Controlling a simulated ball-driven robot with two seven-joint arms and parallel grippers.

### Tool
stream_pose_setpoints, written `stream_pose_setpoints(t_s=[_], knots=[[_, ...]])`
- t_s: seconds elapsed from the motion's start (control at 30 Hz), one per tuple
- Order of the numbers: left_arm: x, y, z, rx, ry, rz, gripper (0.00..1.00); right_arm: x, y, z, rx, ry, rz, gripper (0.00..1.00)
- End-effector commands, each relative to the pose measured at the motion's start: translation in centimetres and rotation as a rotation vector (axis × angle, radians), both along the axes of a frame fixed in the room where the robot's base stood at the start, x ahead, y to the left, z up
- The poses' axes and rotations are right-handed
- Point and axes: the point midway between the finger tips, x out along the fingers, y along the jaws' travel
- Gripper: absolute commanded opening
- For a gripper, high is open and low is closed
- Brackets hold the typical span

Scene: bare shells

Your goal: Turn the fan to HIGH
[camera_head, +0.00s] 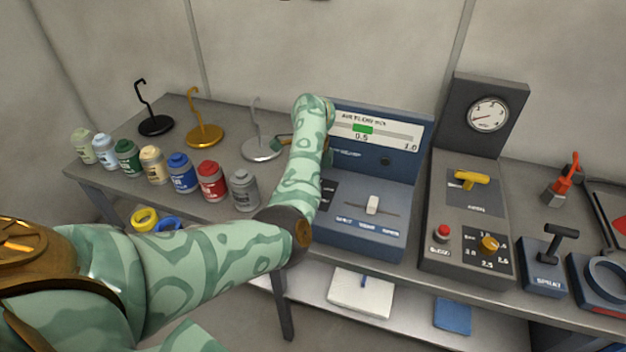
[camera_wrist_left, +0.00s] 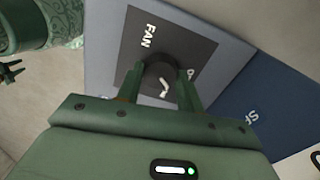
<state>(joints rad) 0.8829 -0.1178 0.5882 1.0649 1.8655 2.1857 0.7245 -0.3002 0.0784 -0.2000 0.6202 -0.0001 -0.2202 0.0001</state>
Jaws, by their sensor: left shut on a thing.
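The fan knob (camera_wrist_left: 161,72) is a dark round knob on a dark plate marked FAN (camera_wrist_left: 147,35) in the left wrist view. My left gripper (camera_wrist_left: 159,84) is shut on it, one green finger on each side. Other plate lettering is partly covered by the fingers. In the head view the blue console (camera_head: 345,240) carries this plate, and my left forearm hides the knob and gripper. The console's display (camera_head: 375,130) has a green marker near 0.5.
A slider (camera_head: 372,204) sits on the console right of my forearm. A grey gauge panel (camera_head: 465,225) with a yellow handle stands farther right. Several paint pots (camera_head: 181,172) and hook stands (camera_head: 205,132) are left of my forearm. A sprayer lever box (camera_head: 543,268) is at the right.

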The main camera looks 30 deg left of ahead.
Motion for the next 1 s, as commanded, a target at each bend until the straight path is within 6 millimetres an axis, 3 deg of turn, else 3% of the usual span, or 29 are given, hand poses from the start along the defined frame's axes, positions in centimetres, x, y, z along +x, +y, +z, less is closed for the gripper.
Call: stream_pose_setpoints(t_s=[1.0], knots=[[0.1,-0.1,0.3,-0.002,-0.002,-0.965,0.14,0.4,-0.2,2.6,-0.002,-0.010,0.001,0.36]])
